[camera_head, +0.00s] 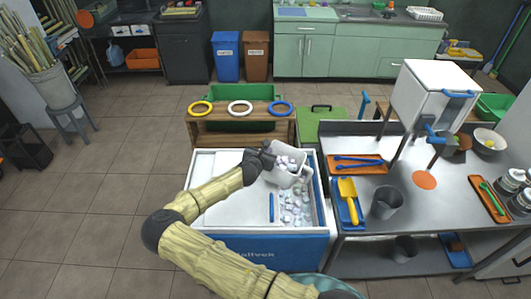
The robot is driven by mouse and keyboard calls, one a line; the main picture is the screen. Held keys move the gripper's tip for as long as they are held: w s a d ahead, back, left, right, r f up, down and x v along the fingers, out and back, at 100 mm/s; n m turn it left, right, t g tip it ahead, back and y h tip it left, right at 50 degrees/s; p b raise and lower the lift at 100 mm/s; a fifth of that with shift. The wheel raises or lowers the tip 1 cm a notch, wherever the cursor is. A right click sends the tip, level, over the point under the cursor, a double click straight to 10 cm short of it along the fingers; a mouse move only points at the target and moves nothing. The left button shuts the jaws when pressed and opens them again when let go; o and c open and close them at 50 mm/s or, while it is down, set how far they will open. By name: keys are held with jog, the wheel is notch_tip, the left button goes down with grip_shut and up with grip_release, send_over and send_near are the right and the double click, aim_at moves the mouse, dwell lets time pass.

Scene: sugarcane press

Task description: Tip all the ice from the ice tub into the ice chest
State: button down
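The ice tub (286,178) is a small whitish bucket with pale ice cubes showing inside it. My gripper (266,158) is at its upper left side and appears shut on its rim. The tub is held above the right part of the ice chest and looks tilted. The ice chest (265,245) is a blue box with a white rim. A white lid panel covers its left part. Its right part is open, with ice cubes (295,210) inside, below the tub. The fingertips are partly hidden by the dark gripper body.
A steel table (440,200) stands right of the chest, holding a blue tray with a yellow scoop (348,197), a grey cup (385,202) and a white press (435,95). A wooden rack (240,127) with colored rings stands behind the chest.

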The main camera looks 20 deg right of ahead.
jog(key=s+d+r+m+t+y+b, duration=0.1)
jog(key=s+d+r+m+t+y, duration=0.2)
jog(key=d+m, duration=0.6)
jog(key=shift+s+r+m+t+b, duration=0.3)
jog(key=shift+s+r+m+t, duration=0.75)
jog(key=shift+s+r, duration=0.85)
jog(key=shift+s+f+n, duration=0.2)
jog(key=shift+f+n, duration=0.05)
jog(key=shift+f, duration=0.05)
dwell(0.5)
